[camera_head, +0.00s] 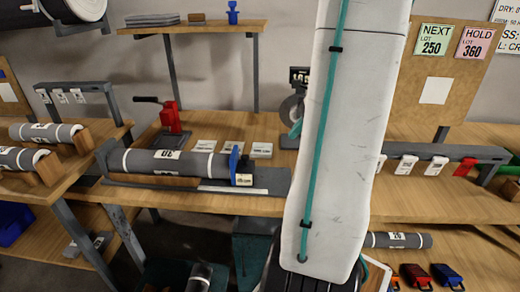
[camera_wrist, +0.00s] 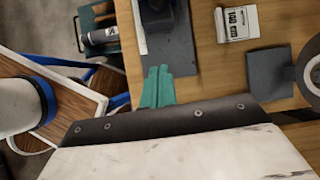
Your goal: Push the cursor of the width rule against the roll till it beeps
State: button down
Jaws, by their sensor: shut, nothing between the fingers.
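The grey roll (camera_head: 190,163) with white bands lies on its side on the dark width rule base (camera_head: 272,180) on the bench. The cursor (camera_head: 234,160) has a blue plate close to the roll's right end, with a dark, pale-faced block beside it. I cannot tell whether plate and roll touch. In the wrist view, a dark block (camera_wrist: 157,14), apparently the cursor, sits at the top edge on the base (camera_wrist: 180,52). My gripper (camera_wrist: 158,72) has its teal fingers together and empty, near the base's lower end, apart from that block.
A tape dispenser (camera_head: 291,108) stands behind the base, right of it. A red clamp (camera_head: 171,118) and white label stacks (camera_head: 233,148) are behind the roll. In the wrist view, a label stack (camera_wrist: 237,23) and grey pad (camera_wrist: 270,72) lie right of the base.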

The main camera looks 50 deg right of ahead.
jog(key=a+f+m+t, duration=0.1)
jog(key=a+m+t, duration=0.1)
send_near(247, 162)
notch_tip(247, 162, down, 3)
jog(key=s, duration=0.1)
jog(key=w, duration=0.2)
jog(key=w+a+f, duration=0.1)
jog(key=shift+w, duration=0.35)
jog(key=shift+w+a, duration=0.3)
jog(key=shift+w, duration=0.15)
